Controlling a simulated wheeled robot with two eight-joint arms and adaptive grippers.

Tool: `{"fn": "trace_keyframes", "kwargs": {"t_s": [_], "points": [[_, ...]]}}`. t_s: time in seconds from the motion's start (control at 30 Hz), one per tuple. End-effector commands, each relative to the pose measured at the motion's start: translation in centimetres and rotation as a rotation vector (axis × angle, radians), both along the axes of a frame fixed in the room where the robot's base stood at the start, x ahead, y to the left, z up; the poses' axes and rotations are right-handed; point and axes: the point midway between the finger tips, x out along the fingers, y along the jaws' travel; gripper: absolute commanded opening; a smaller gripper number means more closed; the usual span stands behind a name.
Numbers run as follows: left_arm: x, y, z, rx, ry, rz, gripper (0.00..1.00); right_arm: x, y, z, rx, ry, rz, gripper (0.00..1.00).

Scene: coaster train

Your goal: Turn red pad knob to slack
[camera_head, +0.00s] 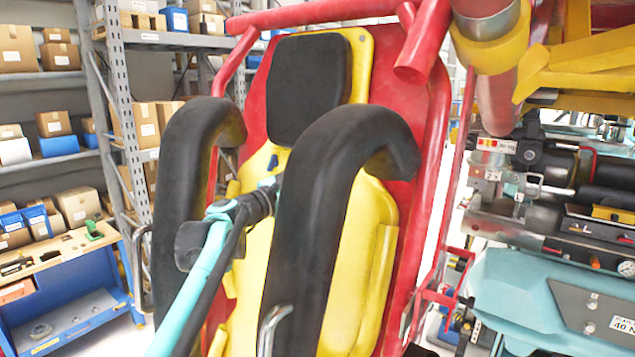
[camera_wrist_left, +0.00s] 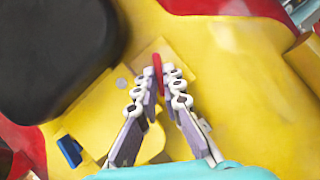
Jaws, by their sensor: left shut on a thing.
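The red pad knob (camera_wrist_left: 157,68) shows in the left wrist view as a thin red edge standing up from a yellow block on the yellow seat shell (camera_wrist_left: 230,85). My left gripper (camera_wrist_left: 156,80) has its fingertips closed around the knob. Most of the knob is hidden by the fingers, so its exact turn angle cannot be told. In the head view, my left arm reaches between the two black shoulder restraints, and its gripper (camera_head: 272,184) is at the seat below the black headrest pad (camera_head: 308,88), mostly hidden. My right gripper is not seen.
The black shoulder restraints (camera_head: 185,165) and (camera_head: 318,220) flank my left arm closely. The red seat frame (camera_head: 428,110) surrounds the seat. Shelves with boxes stand at left above a blue workbench (camera_head: 75,310). Teal machinery (camera_head: 520,290) stands at right.

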Motion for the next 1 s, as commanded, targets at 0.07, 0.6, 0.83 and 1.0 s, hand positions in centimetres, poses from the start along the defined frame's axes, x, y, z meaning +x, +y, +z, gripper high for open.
{"fn": "trace_keyframes", "kwargs": {"t_s": [0.07,0.6,0.83,1.0], "points": [[-0.10,-0.16,-0.15,-0.035,0.026,0.009,0.00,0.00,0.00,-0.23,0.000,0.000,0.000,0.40],[-0.11,-0.15,-0.06,-0.144,0.105,0.041,0.00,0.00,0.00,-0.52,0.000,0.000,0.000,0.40],[-0.10,-0.14,-0.03,-0.145,0.106,0.041,0.00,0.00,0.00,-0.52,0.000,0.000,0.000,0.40],[-0.10,-0.14,-0.03,-0.145,0.106,0.041,0.28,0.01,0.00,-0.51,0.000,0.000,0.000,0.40]]}}
